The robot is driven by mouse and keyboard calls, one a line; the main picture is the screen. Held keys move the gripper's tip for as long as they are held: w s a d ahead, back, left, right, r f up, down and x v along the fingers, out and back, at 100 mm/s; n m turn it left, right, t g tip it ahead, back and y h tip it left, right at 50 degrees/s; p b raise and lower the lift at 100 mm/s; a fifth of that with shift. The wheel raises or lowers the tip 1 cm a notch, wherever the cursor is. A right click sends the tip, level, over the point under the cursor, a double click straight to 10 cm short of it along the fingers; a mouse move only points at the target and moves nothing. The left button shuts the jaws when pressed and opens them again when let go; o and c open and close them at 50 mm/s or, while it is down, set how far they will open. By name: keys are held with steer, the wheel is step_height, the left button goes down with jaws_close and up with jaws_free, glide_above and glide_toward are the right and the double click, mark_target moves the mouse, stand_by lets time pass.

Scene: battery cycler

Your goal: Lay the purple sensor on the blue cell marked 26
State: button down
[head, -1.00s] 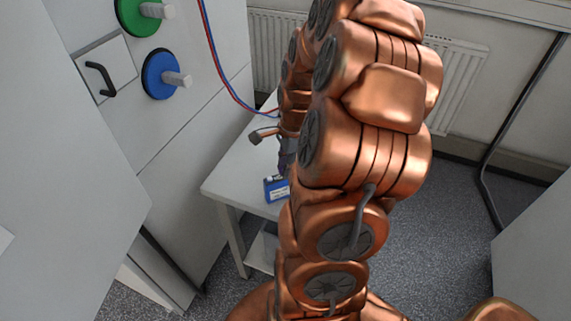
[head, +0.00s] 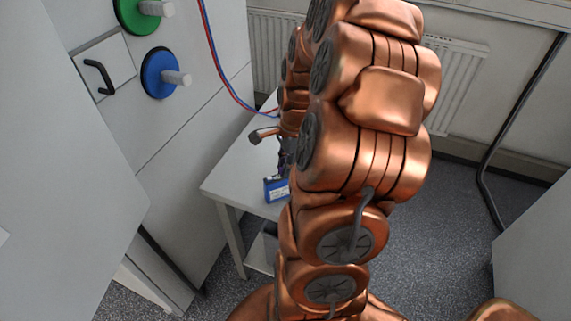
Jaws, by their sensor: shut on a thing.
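The blue cell (head: 276,190) stands near the front edge of the small white table, its right side hidden behind my arm. Its label is too small to read. My gripper (head: 287,152) is mostly hidden behind my copper arm; a dark part of it shows just above the cell. A small dark purple patch at the gripper, which looks like the purple sensor (head: 283,161), shows at its left side. The gripper is shut on it, a little above the cell. I cannot tell whether sensor and cell touch.
The white table (head: 235,170) has free room left of the cell. A grey cabinet with a green knob (head: 138,14), a blue knob (head: 161,74) and a black handle (head: 99,78) stands at left. A radiator (head: 458,85) is behind.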

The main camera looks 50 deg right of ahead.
steer(key=shift+f+b, duration=0.3)
steer(key=shift+f, duration=0.15)
stand_by(0.4)
steer(key=c, duration=1)
jaws_free()
steer(key=shift+r, duration=0.15)
steer(key=r, duration=0.4)
steer(key=d+r, duration=0.1)
steer(key=r, duration=0.6)
steer(key=shift+s+d+r, duration=0.3)
steer(key=shift+s, duration=0.05)
